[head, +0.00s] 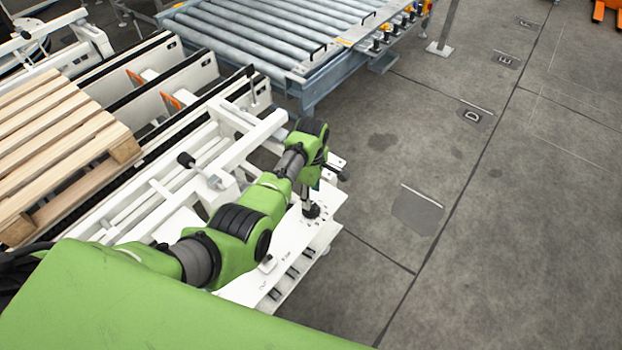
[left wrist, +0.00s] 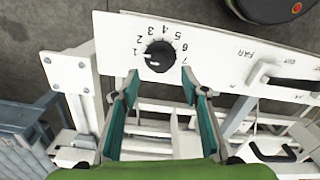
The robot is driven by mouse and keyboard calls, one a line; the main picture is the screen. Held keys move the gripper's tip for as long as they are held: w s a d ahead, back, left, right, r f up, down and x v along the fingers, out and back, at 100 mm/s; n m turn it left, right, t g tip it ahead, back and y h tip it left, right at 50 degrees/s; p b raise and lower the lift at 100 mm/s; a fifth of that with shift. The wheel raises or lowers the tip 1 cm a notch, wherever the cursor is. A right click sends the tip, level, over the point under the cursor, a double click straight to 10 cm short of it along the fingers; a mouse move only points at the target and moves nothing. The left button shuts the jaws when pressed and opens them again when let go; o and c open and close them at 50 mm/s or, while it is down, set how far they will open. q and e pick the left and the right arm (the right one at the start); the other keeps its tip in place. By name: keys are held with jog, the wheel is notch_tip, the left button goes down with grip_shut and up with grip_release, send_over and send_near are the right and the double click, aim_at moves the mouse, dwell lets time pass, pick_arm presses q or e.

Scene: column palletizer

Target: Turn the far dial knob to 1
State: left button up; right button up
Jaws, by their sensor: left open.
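The dial knob (left wrist: 158,57) is round and black, on a white panel (left wrist: 215,50) with printed numbers 1 to 7 around it. A pale mark on the knob shows at its lower left, on the side of the 1; its exact setting is hard to read. In the head view the knob (head: 311,211) sits near the far end of the white panel (head: 326,203). My left gripper (left wrist: 159,78) is open, with one teal finger on each side below the knob in the wrist view. It looks empty, and I cannot tell whether it touches the knob. My right gripper is out of view.
A black handle (left wrist: 290,83) sits on the panel beside the word FAR. White frame bars run behind the panel. A wooden pallet (head: 55,140) lies at the left, and a roller conveyor (head: 255,35) stands behind. The grey floor (head: 500,230) at the right is clear.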

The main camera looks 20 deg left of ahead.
pick_arm(q)
notch_tip(320, 180, up, 7)
dwell(0.3)
jog(key=shift+s, duration=0.1)
dwell(0.4)
